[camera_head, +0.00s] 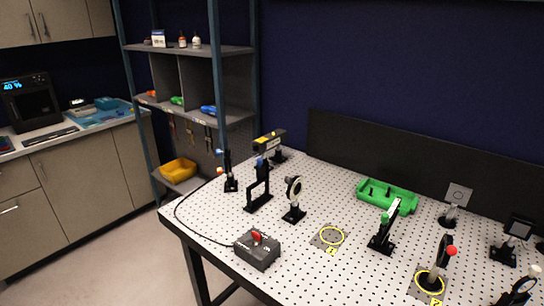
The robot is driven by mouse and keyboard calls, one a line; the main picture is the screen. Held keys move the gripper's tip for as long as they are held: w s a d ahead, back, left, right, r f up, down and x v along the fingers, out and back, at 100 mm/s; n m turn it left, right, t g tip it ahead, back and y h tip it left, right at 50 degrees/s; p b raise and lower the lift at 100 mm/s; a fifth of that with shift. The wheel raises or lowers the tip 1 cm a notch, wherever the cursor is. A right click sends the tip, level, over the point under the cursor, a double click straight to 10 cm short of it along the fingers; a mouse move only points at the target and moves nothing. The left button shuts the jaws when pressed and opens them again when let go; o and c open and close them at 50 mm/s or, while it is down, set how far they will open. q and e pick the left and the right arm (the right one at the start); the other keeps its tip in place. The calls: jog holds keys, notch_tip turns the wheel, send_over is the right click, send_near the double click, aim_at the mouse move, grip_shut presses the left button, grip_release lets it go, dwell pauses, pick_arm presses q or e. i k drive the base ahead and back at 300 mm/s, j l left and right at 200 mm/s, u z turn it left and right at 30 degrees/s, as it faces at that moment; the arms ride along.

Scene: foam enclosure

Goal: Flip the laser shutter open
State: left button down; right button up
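I cannot tell for certain which part is the laser shutter. A black upright frame with a blue piece near its top (259,187) stands on the perforated table (335,200), in front of a black and yellow laser-like housing (270,141). Left of it is a thin black post mount with blue and orange tips (230,172). A dark grey box with a red switch or lever (257,249) sits at the table's front left edge, and a black cable runs from it along the left edge. The lever's exact position is too small to read. Neither gripper is in view.
A round optic mount (294,200), a green-armed mount (384,230), a red-knobbed mount (437,268) and a green tray (387,196) stand on the table. Yellow rings (331,236) mark spots. Shelves (190,102) stand behind left. Floor (120,262) is clear at front left.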

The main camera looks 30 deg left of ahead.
aim_at(261, 171)
jog(key=u, duration=1.1)
jog(key=k+j+u, duration=0.15)
jog(key=i+l, duration=0.05)
